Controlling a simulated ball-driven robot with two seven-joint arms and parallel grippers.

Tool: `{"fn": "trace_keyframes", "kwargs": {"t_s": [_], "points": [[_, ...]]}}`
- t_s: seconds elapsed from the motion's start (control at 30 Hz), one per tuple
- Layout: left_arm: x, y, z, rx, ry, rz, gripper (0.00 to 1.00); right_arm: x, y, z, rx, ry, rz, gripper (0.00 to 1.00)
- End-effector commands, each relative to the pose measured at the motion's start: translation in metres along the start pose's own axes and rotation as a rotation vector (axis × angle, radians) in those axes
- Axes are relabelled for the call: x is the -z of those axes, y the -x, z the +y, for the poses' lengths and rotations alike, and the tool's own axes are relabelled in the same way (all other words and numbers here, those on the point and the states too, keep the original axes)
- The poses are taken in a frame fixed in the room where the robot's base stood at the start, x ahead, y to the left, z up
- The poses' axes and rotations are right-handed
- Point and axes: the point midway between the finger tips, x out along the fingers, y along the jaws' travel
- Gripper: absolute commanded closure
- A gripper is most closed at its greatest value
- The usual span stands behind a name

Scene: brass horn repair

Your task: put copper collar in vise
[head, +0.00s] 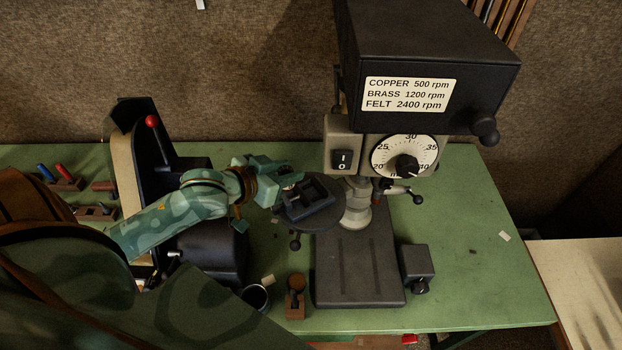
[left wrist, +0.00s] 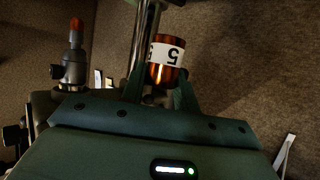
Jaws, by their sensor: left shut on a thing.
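My left gripper (head: 292,178) reaches in from the left, just over the far left side of the dark vise (head: 312,196). The vise sits on the round table of the drill press. In the left wrist view the gripper (left wrist: 160,88) is shut on the copper collar (left wrist: 168,76), a shiny copper cylinder with a white band marked 5. In the head view I cannot make out the collar; the gripper seems to hide it. I cannot tell whether the collar touches the vise. My right gripper is not in view.
The drill press head (head: 425,75) overhangs the vise, with its speed dial (head: 404,156) close to the right. A black belt machine (head: 150,150) stands left, beside my arm. A dark cup (head: 256,297) and a brown block (head: 295,305) stand in front. The green bench (head: 490,270) is mostly free at right.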

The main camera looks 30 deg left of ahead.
Motion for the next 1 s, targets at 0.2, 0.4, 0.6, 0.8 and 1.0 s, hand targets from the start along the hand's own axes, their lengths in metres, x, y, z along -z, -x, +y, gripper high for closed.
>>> {"fn": "trace_keyframes", "kwargs": {"t_s": [0.2,0.4,0.6,0.8,1.0], "points": [[-0.015,-0.062,-0.002,0.001,0.002,0.001,0.96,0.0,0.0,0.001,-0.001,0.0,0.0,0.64],[-0.026,-0.088,-0.003,0.0,0.001,0.002,0.96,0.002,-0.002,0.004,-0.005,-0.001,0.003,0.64],[-0.048,-0.105,-0.003,0.0,0.001,-0.002,0.96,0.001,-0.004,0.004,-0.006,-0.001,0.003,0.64],[-0.058,-0.11,-0.003,0.0,-0.002,0.003,0.96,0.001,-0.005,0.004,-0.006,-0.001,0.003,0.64],[-0.059,-0.11,-0.003,0.0,-0.002,0.002,0.96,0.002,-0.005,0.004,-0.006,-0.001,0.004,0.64]]}}
